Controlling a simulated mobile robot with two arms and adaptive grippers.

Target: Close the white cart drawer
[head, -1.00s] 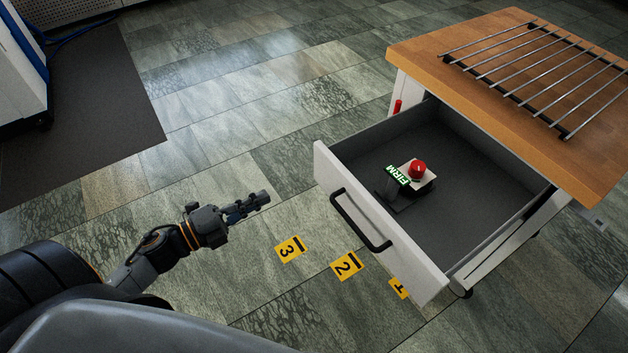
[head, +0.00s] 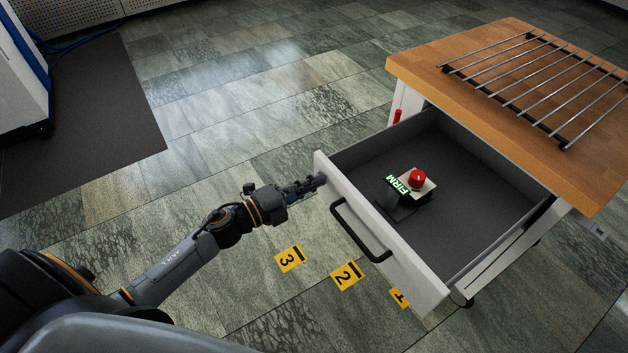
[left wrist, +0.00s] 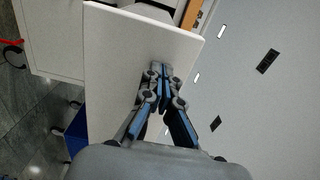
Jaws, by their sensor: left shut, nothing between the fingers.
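The white cart drawer (head: 408,272) is pulled well out of the cart, with a black bar handle (head: 358,232) on its front. My left gripper (head: 318,181) is shut and empty, with its fingertips at the left end of the drawer front, left of the handle. In the left wrist view the shut fingers (left wrist: 158,70) point at the white drawer front (left wrist: 120,60) and overlap it; whether they touch it I cannot tell. My right gripper is not in view.
Inside the drawer lies a device with a red button (head: 417,179) and a glowing "FIRM" label. The cart's wooden top (head: 480,95) carries a metal rack (head: 540,85). Yellow floor markers (head: 347,275) lie below the drawer.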

